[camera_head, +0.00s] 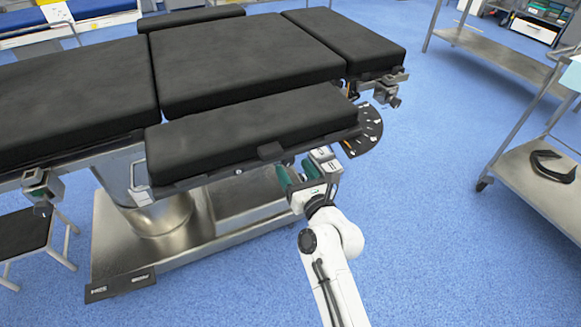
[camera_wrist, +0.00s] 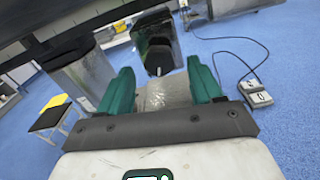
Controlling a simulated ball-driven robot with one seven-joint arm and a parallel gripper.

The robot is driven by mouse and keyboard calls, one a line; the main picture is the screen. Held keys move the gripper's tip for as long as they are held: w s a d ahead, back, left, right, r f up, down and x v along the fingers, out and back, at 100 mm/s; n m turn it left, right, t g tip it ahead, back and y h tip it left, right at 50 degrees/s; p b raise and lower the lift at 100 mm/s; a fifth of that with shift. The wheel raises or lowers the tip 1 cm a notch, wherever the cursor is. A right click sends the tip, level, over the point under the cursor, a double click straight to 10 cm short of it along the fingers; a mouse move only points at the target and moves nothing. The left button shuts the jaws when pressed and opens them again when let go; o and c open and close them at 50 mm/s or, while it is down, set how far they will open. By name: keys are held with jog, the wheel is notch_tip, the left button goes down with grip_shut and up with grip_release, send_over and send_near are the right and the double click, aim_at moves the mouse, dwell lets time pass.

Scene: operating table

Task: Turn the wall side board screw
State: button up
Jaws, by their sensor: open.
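The padded black side board (camera_head: 250,128) lies along the near edge of the operating table. My gripper (camera_head: 296,174) is just below the board's near edge, toward its right end. Its green fingers are apart, with nothing seen held between them. In the wrist view my gripper (camera_wrist: 160,68) points under the table. A dark glossy block (camera_wrist: 158,42) with a small light tip shows beyond the fingers, apart from them. I cannot tell whether it is part of the board screw. No screw is clearly seen in the head view; the board and gripper may hide it.
The table's metal base (camera_head: 155,245) stands below and left of my gripper. A clamp (camera_head: 388,95) hangs at the right end and another (camera_head: 42,188) at the left. A metal trolley (camera_head: 540,185) stands at right. Blue floor between is free. A pedal with cable (camera_wrist: 255,92) lies on the floor.

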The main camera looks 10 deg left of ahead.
jog(key=shift+b+x, duration=0.35)
jog(key=shift+x, duration=1.1)
jog(key=c, duration=1.1)
